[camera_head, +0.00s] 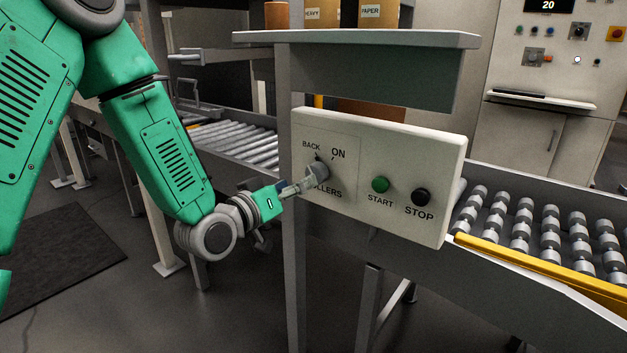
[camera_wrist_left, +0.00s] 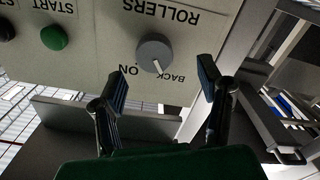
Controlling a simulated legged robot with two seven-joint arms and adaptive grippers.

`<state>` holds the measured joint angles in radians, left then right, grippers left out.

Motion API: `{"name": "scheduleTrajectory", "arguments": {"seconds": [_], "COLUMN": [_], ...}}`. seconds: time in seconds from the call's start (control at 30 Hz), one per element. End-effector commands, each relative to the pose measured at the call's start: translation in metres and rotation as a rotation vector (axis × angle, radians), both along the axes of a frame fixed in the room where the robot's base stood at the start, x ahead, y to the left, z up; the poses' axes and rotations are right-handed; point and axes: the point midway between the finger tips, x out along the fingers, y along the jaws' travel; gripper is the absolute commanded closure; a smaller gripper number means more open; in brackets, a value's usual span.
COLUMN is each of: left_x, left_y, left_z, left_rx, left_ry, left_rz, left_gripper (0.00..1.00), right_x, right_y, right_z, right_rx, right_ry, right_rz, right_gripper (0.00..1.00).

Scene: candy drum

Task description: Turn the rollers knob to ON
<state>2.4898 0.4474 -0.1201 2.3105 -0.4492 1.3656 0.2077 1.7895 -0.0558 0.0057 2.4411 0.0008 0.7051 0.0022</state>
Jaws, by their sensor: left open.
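The rollers knob (camera_head: 319,171) is a round grey dial on the white control panel (camera_head: 405,160), below the BACK and ON labels. In the left wrist view, upside down, the knob (camera_wrist_left: 154,50) has a white pointer line aimed at the BACK side, near the gap between the labels. My left gripper (camera_head: 302,187) is at the knob in the head view, partly covering it and the ROLLERS label. In the left wrist view, the left gripper (camera_wrist_left: 162,78) has its fingers wide apart, with nothing gripped. Whether they touch the knob cannot be told. My right gripper is not in view.
The green START button (camera_head: 380,184) and black STOP button (camera_head: 421,197) sit right of the knob. A grey shelf (camera_head: 360,40) overhangs the panel. Roller conveyors (camera_head: 540,225) run behind and to the right, with a yellow rail (camera_head: 545,270).

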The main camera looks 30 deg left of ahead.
Motion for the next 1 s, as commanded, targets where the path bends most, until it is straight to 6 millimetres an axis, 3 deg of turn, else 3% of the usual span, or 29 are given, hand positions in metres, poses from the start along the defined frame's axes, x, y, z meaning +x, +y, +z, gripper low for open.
{"name": "scheduleTrajectory", "arguments": {"seconds": [0.1, 0.3, 0.73, 0.87, 1.0], "left_x": [0.024, 0.051, 0.060, 0.060, 0.060], "left_y": [-0.004, 0.000, -0.004, -0.005, -0.004], "left_z": [-0.001, -0.003, 0.000, 0.000, -0.001], "left_rx": [0.004, -0.004, -0.002, 0.000, -0.003], "left_ry": [-0.002, 0.000, 0.001, 0.001, 0.001], "left_rz": [-0.003, -0.001, 0.000, 0.000, -0.004], "left_gripper": [0.39, 0.39, 0.39, 0.84, 0.88], "right_x": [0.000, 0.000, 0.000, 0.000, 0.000], "right_y": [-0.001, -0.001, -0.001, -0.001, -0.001], "right_z": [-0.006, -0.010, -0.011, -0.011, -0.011], "right_rx": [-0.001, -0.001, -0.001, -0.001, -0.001], "right_ry": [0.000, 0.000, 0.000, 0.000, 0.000], "right_rz": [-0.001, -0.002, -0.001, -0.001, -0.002], "right_gripper": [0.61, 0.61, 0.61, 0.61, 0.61]}}
